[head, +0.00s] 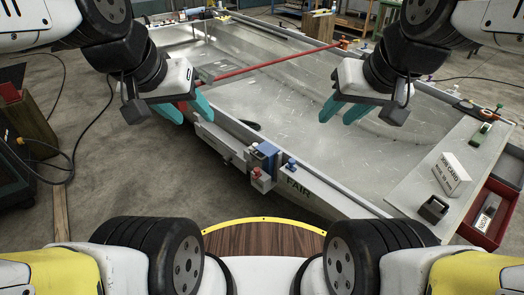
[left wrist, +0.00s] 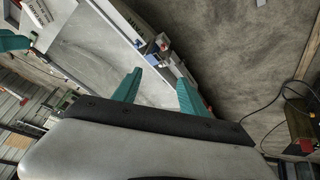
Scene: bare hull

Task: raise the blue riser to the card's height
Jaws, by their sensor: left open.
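The blue riser (head: 265,155) is a small blue block in a grey mount on the near rail of the big frame, left of the word FAIR. It also shows small in the left wrist view (left wrist: 151,48). The white job card (head: 451,174) stands on the grey board at the right; its lower line is too small to read surely. My left gripper (head: 187,112) is open and empty, above and left of the riser; its fingers show apart in the left wrist view (left wrist: 160,92). My right gripper (head: 343,112) is open and empty over the pale panel, right of the riser.
A red-tipped knob (head: 257,173) and a blue knob (head: 290,165) sit beside the riser. A red bar (head: 270,65) crosses the frame. The grey board (head: 415,190) carries a small dark open box (head: 433,209); a red tray (head: 496,222) is beside it.

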